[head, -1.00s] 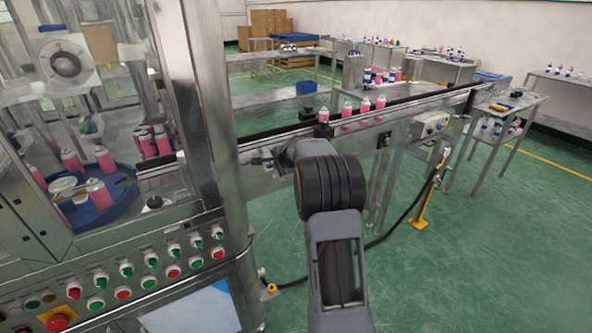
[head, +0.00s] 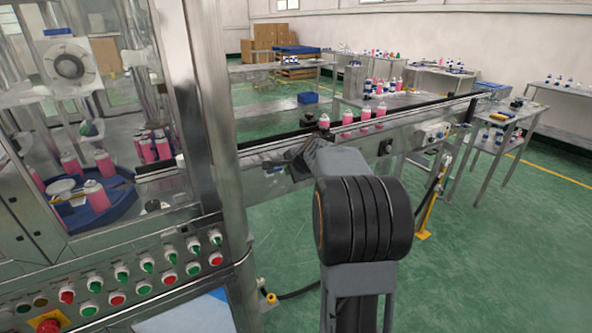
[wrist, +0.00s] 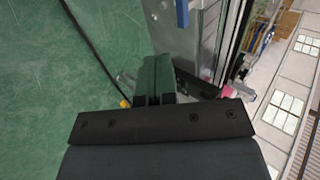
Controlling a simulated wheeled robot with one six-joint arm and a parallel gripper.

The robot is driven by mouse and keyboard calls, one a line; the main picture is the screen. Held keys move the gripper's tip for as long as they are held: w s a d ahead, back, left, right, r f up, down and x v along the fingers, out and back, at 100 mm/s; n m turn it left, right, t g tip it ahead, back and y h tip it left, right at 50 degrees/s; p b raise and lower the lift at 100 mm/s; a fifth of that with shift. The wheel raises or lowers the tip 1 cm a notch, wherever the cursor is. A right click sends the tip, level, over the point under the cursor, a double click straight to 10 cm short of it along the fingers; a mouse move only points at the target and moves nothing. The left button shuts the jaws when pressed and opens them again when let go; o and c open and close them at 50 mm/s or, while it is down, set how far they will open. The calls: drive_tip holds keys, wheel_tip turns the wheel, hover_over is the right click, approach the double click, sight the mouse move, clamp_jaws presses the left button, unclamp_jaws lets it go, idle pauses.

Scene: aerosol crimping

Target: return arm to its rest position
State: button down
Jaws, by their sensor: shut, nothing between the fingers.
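My gripper (wrist: 155,78) shows in the wrist view as two dark fingers close together, with nothing between them. A broad black bar of my own wrist fills the lower part of that view. In the head view my arm rises from the bottom centre, with a thick black joint in front. Its far end reaches toward the conveyor (head: 415,112), and the gripper there is mostly hidden behind the arm. Pink cans (head: 364,113) stand upright in a row on the conveyor, just beyond the arm's end. I cannot tell the exact gap between them.
The crimping machine's steel post (head: 213,110) stands close on the left. Its front panel carries red and green knobs (head: 122,273), and a blue turntable (head: 110,205) inside holds pink cans. Side tables (head: 500,118) stand at the right. The green floor (head: 500,250) at right is clear.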

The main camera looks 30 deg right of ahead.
drive_tip(key=s+a+f+n+g+y, duration=0.1)
drive_tip(key=s+a+f+n+g, duration=0.3)
drive_tip(key=s+n, duration=0.4)
drive_tip(key=s+a+r+n+g+p, duration=0.1)
drive_tip(key=s+a+r+n+p, duration=0.1)
drive_tip(key=s+a+n, duration=0.3)
drive_tip(key=s+a+r+n+p, duration=0.2)
drive_tip(key=s+a+n+p, duration=0.2)
drive_tip(key=s+a, duration=0.9)
drive_tip(key=shift+n+g, duration=0.4)
drive_tip(key=shift+n, duration=0.5)
drive_tip(key=shift+s+h, duration=0.1)
drive_tip(key=shift+h, duration=0.2)
